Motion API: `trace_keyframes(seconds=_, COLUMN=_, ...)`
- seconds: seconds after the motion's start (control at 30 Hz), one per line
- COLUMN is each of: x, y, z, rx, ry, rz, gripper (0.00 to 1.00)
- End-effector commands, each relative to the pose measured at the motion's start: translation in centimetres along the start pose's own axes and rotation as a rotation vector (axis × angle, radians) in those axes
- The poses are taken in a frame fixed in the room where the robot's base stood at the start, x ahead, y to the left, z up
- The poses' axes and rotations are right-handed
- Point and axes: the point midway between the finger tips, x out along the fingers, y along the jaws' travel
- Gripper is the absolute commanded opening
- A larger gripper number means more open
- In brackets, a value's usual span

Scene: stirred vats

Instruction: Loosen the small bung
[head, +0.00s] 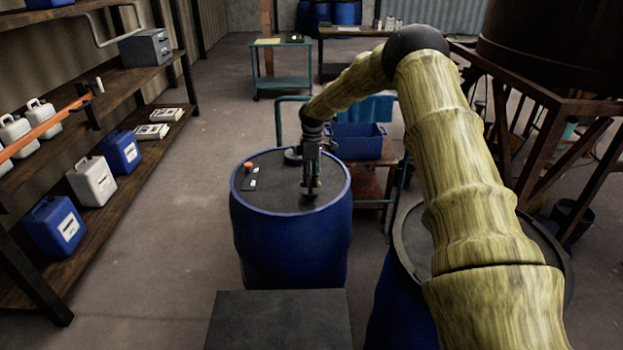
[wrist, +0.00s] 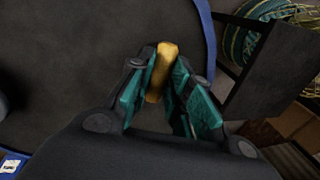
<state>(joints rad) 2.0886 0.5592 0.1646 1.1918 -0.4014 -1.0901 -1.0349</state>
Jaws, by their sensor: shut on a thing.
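A blue drum (head: 292,248) with a dark top stands in front of me in the head view. My gripper (head: 312,187) points down at the right part of that top. In the wrist view my gripper (wrist: 160,85) has its teal-padded fingers shut on a narrow yellow-orange piece, which looks like the grip of the small bung (wrist: 161,72). The fingers hide most of it, and I cannot see the thread or how far it is seated. A larger dark round bung (head: 292,156) sits at the far edge of the drum top.
A small orange-topped item (head: 248,166) and a label lie on the drum top's left side. A blue crate (head: 357,141) stands behind the drum. A second drum (head: 410,238) stands at right under my arm. Shelves with jugs (head: 93,183) line the left; floor between is clear.

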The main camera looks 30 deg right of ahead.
Motion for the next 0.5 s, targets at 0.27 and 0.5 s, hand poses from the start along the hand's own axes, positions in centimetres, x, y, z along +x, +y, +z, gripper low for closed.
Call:
trace_keyframes(seconds=0.27, x=0.41, y=-0.15, z=0.05, rx=-0.115, ry=-0.027, rz=-0.006, gripper=0.0)
trace_keyframes(seconds=0.5, x=0.45, y=-0.16, z=0.05, rx=-0.148, ry=-0.033, rz=-0.007, gripper=0.0)
